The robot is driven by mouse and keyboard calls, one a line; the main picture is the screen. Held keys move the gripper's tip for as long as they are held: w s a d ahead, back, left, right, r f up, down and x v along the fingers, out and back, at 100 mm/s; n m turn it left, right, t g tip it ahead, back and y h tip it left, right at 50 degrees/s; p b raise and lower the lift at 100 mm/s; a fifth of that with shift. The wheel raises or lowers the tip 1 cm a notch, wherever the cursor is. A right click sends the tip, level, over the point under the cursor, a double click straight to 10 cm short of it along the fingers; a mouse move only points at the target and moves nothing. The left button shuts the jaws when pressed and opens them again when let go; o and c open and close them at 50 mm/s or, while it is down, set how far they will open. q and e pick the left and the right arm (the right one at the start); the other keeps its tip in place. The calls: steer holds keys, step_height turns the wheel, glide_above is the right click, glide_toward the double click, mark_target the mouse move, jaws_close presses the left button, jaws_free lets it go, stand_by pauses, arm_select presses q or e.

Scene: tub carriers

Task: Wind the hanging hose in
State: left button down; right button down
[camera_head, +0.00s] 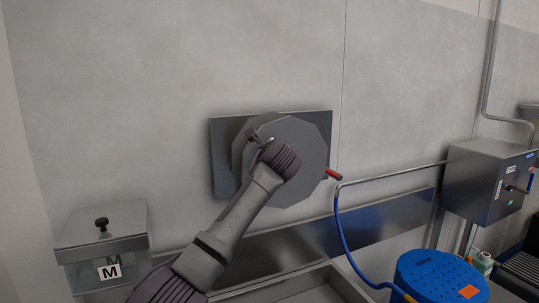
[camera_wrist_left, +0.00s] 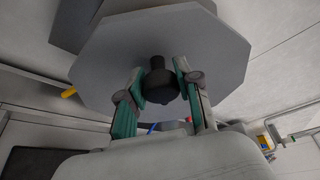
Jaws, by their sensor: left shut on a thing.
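A grey many-sided hose reel (camera_head: 303,150) is mounted on a steel plate on the wall; its disc (camera_wrist_left: 205,45) fills the top of the left wrist view. My left gripper (camera_head: 268,143) is in front of the disc, its tips mostly hidden by my wrist. In the left wrist view, my left gripper (camera_wrist_left: 160,85) has its green-padded fingers on either side of a dark knob (camera_wrist_left: 161,80) on the disc, shut on it. A blue hose (camera_head: 344,235) hangs from a pipe end right of the reel and curves down to a blue drum. Any hose wound behind the disc is hidden. My right gripper is out of view.
A steel bin (camera_head: 103,228) with a black knob and an M label stands at left. The blue drum (camera_head: 440,275) is at lower right, below a steel control box (camera_head: 488,180). A red handle (camera_head: 333,174) sticks out beside the reel. The wall above is clear.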

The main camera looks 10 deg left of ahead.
arm_select(q)
steer(key=shift+f, duration=0.1)
steer(key=c, duration=0.8)
jaws_free()
steer(key=shift+o, duration=0.2)
steer(key=v, duration=1.2)
